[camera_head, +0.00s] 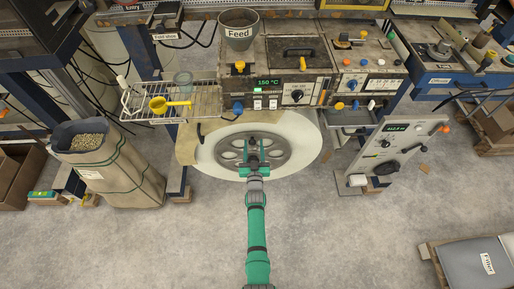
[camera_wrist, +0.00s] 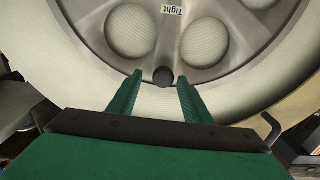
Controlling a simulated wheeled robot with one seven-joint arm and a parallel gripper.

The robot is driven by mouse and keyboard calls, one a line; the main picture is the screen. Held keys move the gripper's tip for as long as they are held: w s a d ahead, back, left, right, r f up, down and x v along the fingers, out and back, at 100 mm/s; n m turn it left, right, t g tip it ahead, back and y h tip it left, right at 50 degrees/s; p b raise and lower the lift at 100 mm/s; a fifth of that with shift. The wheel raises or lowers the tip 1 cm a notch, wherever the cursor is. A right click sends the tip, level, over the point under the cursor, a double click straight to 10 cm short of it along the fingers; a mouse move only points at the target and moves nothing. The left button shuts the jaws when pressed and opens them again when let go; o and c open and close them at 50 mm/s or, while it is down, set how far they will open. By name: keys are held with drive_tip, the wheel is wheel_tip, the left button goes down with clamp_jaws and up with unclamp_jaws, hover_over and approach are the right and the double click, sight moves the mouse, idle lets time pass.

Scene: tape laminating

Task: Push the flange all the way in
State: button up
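The flange (camera_head: 280,152) is a grey metal disc with round holes, lying against the middle of a large white tape roll (camera_head: 217,150) below the machine. In the wrist view the flange (camera_wrist: 165,57) fills the top, with a "Tight" label and a dark round knob (camera_wrist: 163,77) at its near rim. My gripper (camera_head: 254,157) is over the flange's front part in the head view. In the wrist view my gripper's green fingers (camera_wrist: 157,84) are apart, one on each side of the knob. Whether they touch it I cannot tell.
The machine (camera_head: 295,80) with a "Feed" hopper (camera_head: 239,32) and a 150 °C display stands behind the roll. A wire rack (camera_head: 190,103) holds a yellow funnel (camera_head: 165,104). A sack of pellets (camera_head: 105,165) stands at left and a tilted control panel (camera_head: 400,145) at right.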

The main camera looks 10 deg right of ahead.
drive_tip(key=shift+a+f, duration=0.1)
drive_tip(key=shift+a, duration=0.2)
drive_tip(key=shift+s, duration=0.1)
drive_tip(key=s+a, duration=0.2)
drive_tip(key=s, duration=0.8)
drive_tip(key=shift+s, duration=0.25)
drive_tip(key=shift+a, duration=0.1)
drive_tip(key=shift+s, duration=0.1)
drive_tip(key=s+a+r+n+y, duration=0.1)
drive_tip(key=s+a+r, duration=0.1)
drive_tip(key=s, duration=0.6)
drive_tip(key=s+a+r+g, duration=0.1)
drive_tip(key=s+a, duration=0.2)
drive_tip(key=s, duration=0.5)
drive_tip(key=s+a+r+n+y, duration=0.1)
drive_tip(key=s+a+r, duration=0.1)
drive_tip(key=s, duration=0.5)
drive_tip(key=s+a+r+g+y, duration=0.1)
drive_tip(key=s+a+r, duration=0.3)
drive_tip(key=s+r, duration=1.2)
drive_tip(key=shift+r, duration=0.25)
